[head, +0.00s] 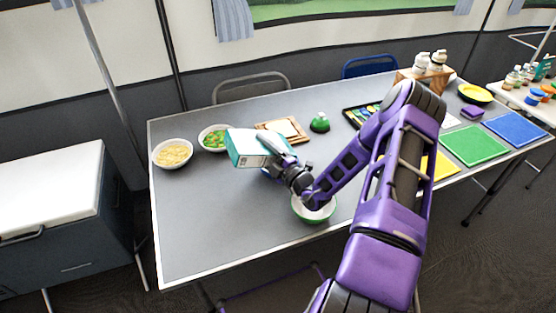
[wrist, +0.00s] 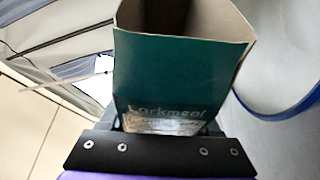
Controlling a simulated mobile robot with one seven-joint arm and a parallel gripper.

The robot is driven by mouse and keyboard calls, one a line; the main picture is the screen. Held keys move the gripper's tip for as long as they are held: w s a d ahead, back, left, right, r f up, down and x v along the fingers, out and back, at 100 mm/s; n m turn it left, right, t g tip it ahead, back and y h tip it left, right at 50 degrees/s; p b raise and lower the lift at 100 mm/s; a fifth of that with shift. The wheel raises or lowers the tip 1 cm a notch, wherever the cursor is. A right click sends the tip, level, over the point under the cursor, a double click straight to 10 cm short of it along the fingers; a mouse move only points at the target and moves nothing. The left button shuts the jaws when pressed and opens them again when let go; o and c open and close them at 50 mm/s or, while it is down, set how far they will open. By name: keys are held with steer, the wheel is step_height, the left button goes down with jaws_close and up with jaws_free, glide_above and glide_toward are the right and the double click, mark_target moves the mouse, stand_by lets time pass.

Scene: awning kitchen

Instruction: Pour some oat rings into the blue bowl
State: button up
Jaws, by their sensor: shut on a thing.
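My gripper (head: 284,162) is shut on a teal carton (head: 246,146), held tilted on its side above the table. In the wrist view the carton (wrist: 180,75) has an open top and brown cardboard inside, with partly readable lettering on its front. No oat rings show in its mouth. The blue bowl (head: 267,174) is mostly hidden below the carton and gripper in the head view. In the wrist view a pale curved surface with a blue rim (wrist: 296,110), apparently this bowl, is at the right, beside the carton. Its contents are not clear.
A green-rimmed bowl (head: 314,213) stands close to my gripper, partly behind my arm. Two filled bowls (head: 173,154) (head: 212,138), a wooden board (head: 283,130) and a green object (head: 320,123) stand around. Coloured mats (head: 474,145) lie right. The table's front left is clear.

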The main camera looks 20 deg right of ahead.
steer(key=shift+d+r+m, duration=0.15)
steer(key=shift+r+m, duration=0.1)
steer(key=shift+m, duration=0.25)
stand_by(0.7)
steer(key=shift+d+r+m+t+p, duration=0.25)
steer(key=shift+r+m+p, duration=0.15)
steer(key=shift+r+p, duration=0.1)
steer(key=shift+d+r+m+t+p, duration=0.15)
steer(key=shift+r+m+t+p, duration=0.1)
steer(key=shift+r+m+p, duration=0.2)
stand_by(1.3)
